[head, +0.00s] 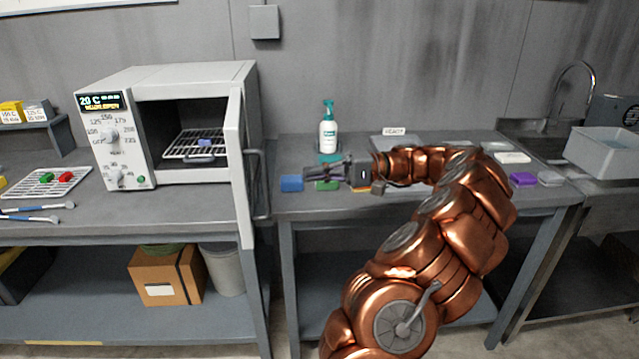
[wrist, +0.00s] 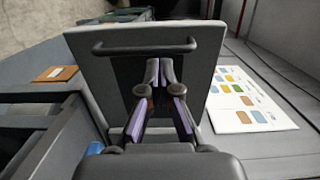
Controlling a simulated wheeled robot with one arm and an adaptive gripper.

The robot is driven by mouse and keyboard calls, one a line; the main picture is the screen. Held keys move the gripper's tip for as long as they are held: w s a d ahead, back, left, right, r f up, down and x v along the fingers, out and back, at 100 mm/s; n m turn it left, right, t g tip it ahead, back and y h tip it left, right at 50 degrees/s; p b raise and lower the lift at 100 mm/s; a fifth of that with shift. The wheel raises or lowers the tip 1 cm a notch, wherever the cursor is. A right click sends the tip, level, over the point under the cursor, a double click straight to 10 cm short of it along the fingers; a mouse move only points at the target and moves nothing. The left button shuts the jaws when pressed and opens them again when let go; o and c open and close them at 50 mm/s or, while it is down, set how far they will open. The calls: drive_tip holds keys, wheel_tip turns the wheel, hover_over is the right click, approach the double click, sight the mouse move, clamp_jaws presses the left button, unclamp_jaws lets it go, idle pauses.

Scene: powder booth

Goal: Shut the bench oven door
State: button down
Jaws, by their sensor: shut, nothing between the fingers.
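The bench oven (head: 165,125) stands on the left bench. Its door (head: 238,165) is open, swung out toward the front at the right side of the cavity. The bar handle (head: 261,185) is on the door's outer, right-hand face. Inside the oven a blue block (head: 205,143) sits on a wire rack (head: 185,150). My gripper (head: 308,174) is shut and empty, to the right of the door and pointing at it. In the wrist view the fingertips (wrist: 155,68) appear before the door panel (wrist: 85,65), below the handle (wrist: 145,47). I cannot tell whether they touch.
A blue block (head: 291,183) and a green block (head: 327,185) lie on the right bench by my gripper. A pump bottle (head: 328,132) stands behind it. A sink is at far right.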

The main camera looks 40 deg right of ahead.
drive_tip(key=shift+a+f+b, duration=0.2)
drive_tip(key=shift+b, duration=0.35)
drive_tip(key=p+x, duration=0.2)
drive_tip(key=x, duration=0.9)
drive_tip(key=shift+w+a, duration=0.15)
drive_tip(key=shift+w, duration=0.05)
drive_tip(key=shift+a+r, duration=0.1)
drive_tip(key=shift+r, duration=0.05)
